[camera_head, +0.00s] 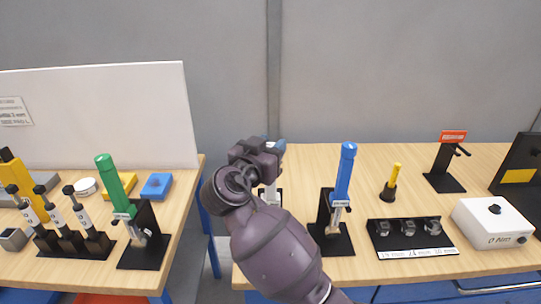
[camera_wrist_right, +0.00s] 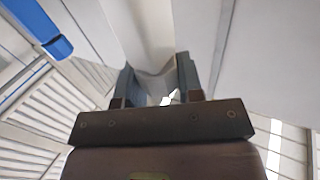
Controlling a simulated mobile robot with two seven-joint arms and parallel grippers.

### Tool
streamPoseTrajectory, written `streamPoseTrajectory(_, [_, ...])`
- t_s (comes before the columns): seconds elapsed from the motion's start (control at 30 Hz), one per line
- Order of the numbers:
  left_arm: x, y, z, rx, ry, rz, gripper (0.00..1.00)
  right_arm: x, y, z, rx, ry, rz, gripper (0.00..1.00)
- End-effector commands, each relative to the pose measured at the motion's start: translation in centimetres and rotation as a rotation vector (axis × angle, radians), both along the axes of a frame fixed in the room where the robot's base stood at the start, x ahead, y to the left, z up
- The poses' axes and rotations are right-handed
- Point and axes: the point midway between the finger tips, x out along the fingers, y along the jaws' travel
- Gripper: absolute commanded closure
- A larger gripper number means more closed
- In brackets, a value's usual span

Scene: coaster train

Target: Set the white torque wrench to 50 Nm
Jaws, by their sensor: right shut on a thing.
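The white torque wrench (camera_head: 270,196) is at the near left part of the right table, mostly hidden behind my right gripper and wrist. Only a small pale part and a bit of its dark stand show below the gripper. My right gripper (camera_head: 272,147) is shut on the wrench's upper part. In the right wrist view, the pale wrench handle (camera_wrist_right: 152,45) lies between the two fingers of my right gripper (camera_wrist_right: 157,82). The scale and its setting cannot be read. My left gripper is not in view.
A blue torque wrench (camera_head: 344,175) stands close on the right, and a green one (camera_head: 115,185) on the left table. A socket tray (camera_head: 410,238), a yellow-handled tool (camera_head: 391,183) and a white box (camera_head: 493,222) are farther right. A gap separates the tables.

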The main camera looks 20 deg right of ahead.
Motion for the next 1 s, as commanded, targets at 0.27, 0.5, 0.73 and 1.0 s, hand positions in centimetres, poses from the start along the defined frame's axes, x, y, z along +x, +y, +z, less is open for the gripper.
streamPoseTrajectory(0.27, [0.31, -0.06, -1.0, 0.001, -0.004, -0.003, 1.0, -0.01, 0.04, -0.05, 0.002, 0.003, -0.071, 0.89])
streamPoseTrajectory(0.5, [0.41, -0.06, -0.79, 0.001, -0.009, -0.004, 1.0, -0.02, 0.01, 0.04, 0.0, 0.003, -0.073, 0.89])
streamPoseTrajectory(0.73, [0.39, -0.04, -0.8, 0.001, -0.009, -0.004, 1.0, -0.02, 0.01, 0.01, 0.0, 0.003, -0.072, 0.4])
streamPoseTrajectory(1.0, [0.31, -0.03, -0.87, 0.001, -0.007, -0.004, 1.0, -0.01, 0.0, -0.01, 0.0, 0.003, -0.072, 0.4])
